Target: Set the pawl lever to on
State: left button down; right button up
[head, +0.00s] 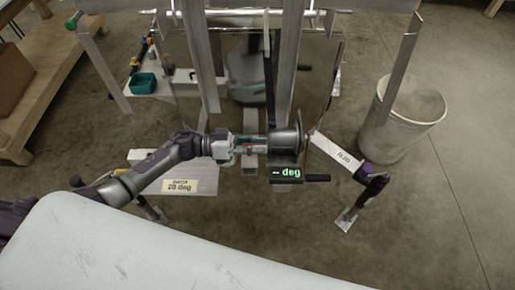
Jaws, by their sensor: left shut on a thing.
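The winch (285,138) with its dark drum sits at the middle of the trailer front. A small display (286,173) under it reads "-- deg" in green. My left gripper (262,145) reaches in from the left and its fingers are against the left side of the winch. It is shut on a small part there, which I take to be the pawl lever; the fingers hide most of it, so its setting cannot be read. A light crank arm (335,150) runs from the winch to the lower right and ends in a dark handle (374,188). My right gripper is out of view.
A plate labelled "20 deg" (177,186) lies below my left arm. A teal bin (143,83) stands on a shelf at upper left. A grey barrel (410,115) stands at right. Metal uprights rise behind the winch. The floor at lower right is clear.

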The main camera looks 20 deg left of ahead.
pick_arm(q)
jog(key=w+a+n+b, duration=0.1)
jog(key=w+n, duration=0.4)
jog(key=shift+w+a+n, duration=0.35)
jog(key=shift+w+n, duration=0.05)
jog(key=shift+f, duration=0.2)
dwell(0.3)
jog(key=c, duration=1.4)
grip_release()
jog(key=o, duration=0.3)
jog(key=shift+o, duration=0.2)
jog(key=shift+w+r, duration=0.1)
jog(key=shift+w, duration=0.05)
